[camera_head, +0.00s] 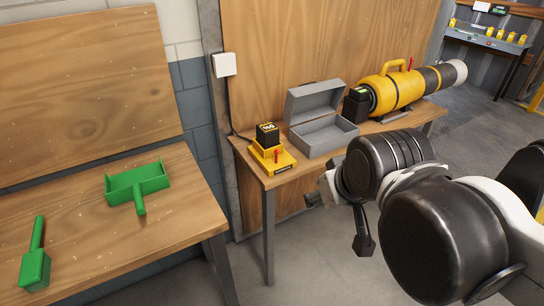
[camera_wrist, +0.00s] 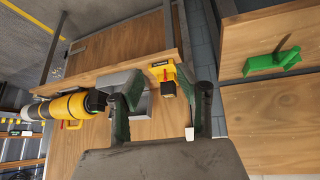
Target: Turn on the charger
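The charger (camera_head: 281,163) is a yellow unit with a black battery block (camera_head: 267,135) on it, near the left front corner of the wooden bench. A small red switch (camera_head: 277,156) stands up on its front. In the wrist view the charger (camera_wrist: 158,68) shows upside down, beyond and between the fingers, its red switch (camera_wrist: 165,75) facing the camera. My gripper (camera_head: 338,222) is in front of the bench, to the right of the charger and apart from it. The wrist view shows my gripper (camera_wrist: 165,90) open, with nothing between its fingers.
An open grey metal box (camera_head: 325,137) stands right of the charger. A yellow and black cylindrical tool (camera_head: 392,91) lies behind it, with a red lever. A left table (camera_head: 88,235) holds a green dustpan-like tool (camera_head: 137,184) and a green mallet-like tool (camera_head: 35,266). Floor before the bench is clear.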

